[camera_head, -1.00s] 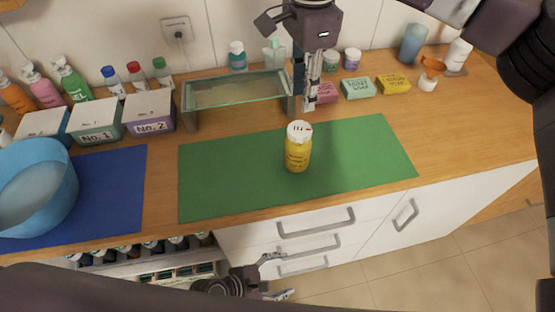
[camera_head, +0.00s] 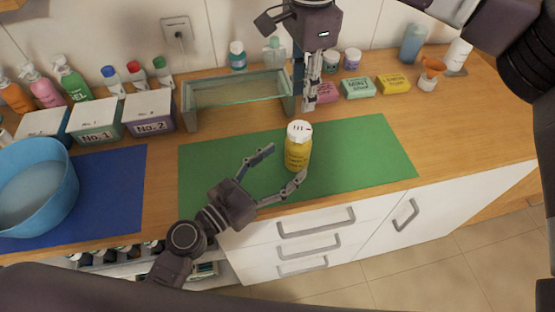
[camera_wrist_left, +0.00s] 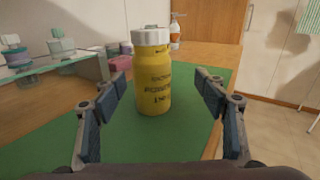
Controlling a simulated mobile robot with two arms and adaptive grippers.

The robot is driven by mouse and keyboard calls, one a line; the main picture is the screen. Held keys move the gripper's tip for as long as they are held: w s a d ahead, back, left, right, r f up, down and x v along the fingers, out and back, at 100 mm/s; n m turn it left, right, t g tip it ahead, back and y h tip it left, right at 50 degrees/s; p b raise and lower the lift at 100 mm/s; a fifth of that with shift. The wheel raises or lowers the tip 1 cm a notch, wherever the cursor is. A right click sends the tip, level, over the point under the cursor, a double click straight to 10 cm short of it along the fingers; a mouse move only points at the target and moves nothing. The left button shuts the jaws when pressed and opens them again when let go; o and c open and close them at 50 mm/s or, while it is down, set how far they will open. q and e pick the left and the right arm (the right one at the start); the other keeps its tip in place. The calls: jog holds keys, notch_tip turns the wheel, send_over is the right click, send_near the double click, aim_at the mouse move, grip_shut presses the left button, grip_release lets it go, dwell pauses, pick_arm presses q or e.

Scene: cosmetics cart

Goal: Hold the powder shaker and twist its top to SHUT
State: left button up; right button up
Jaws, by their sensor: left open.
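The powder shaker (camera_head: 297,150) is a yellow bottle with a white top (camera_head: 299,129), standing upright on the green mat (camera_head: 360,150). It also shows in the left wrist view (camera_wrist_left: 154,85), between and beyond the two fingers. My left gripper (camera_head: 283,166) is open at the shaker's left, its fingers spread on either side of the line to it; the shaker is not gripped. My right gripper (camera_head: 309,100) hangs pointing down behind the shaker, above the counter near the mat's back edge. Its fingers look close together, and I cannot tell whether they are shut.
A glass shelf (camera_head: 237,91) stands behind the mat. Soap boxes (camera_head: 357,88) lie at the back right. At left are a blue bowl (camera_head: 35,190) on a blue mat (camera_head: 115,185) and numbered boxes (camera_head: 148,111). The mat's right part is clear.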

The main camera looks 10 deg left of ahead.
aim_at(300, 143)
pick_arm(q)
jog(key=shift+w+a+r+y, duration=0.1)
jog(key=shift+w+a+y, duration=0.2)
jog(key=shift+w+a, duration=0.05)
jog(key=shift+w, duration=0.3)
jog(key=x, duration=0.7)
jog(key=shift+d, duration=0.1)
